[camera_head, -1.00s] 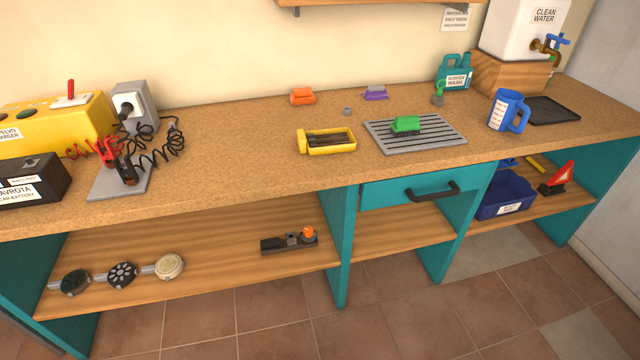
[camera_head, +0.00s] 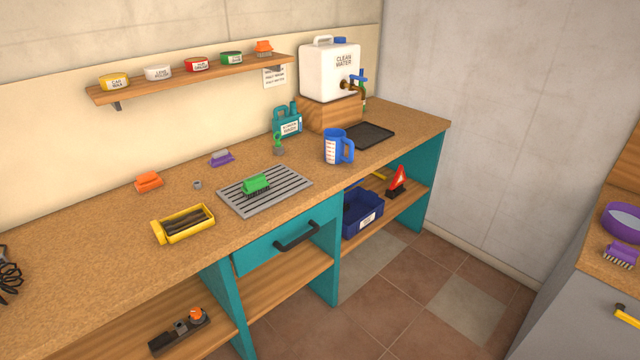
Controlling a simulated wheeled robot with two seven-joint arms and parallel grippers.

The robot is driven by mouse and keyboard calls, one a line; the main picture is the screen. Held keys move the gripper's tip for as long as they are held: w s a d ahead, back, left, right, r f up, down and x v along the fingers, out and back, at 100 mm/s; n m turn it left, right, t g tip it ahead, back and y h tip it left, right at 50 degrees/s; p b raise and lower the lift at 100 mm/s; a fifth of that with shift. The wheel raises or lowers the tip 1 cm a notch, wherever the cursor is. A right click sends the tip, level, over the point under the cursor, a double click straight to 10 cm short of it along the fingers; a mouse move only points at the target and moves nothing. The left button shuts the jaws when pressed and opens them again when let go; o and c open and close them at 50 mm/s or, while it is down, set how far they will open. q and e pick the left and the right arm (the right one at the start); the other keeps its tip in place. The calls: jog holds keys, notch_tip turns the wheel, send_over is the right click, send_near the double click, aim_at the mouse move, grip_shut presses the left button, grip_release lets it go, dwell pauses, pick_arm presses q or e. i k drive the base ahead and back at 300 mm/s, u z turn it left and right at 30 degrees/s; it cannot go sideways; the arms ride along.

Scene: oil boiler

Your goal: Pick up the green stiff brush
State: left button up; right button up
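The green stiff brush (camera_head: 256,184) lies bristles down on the grey slotted drain rack (camera_head: 292,179) on the workbench. Neither of my grippers is in view.
A yellow tray (camera_head: 185,232) with dark bars is left of the rack, and a blue jug (camera_head: 337,147) is to its right. Orange (camera_head: 149,181) and purple (camera_head: 221,157) brushes lie behind. A drawer handle (camera_head: 297,237) juts out below. A shelf (camera_head: 190,78) hangs above. Tiled floor is clear.

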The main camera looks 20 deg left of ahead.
aim_at(255, 185)
jog(key=z, duration=0.15)
jog(key=i, duration=2.15)
jog(key=u, duration=2.5)
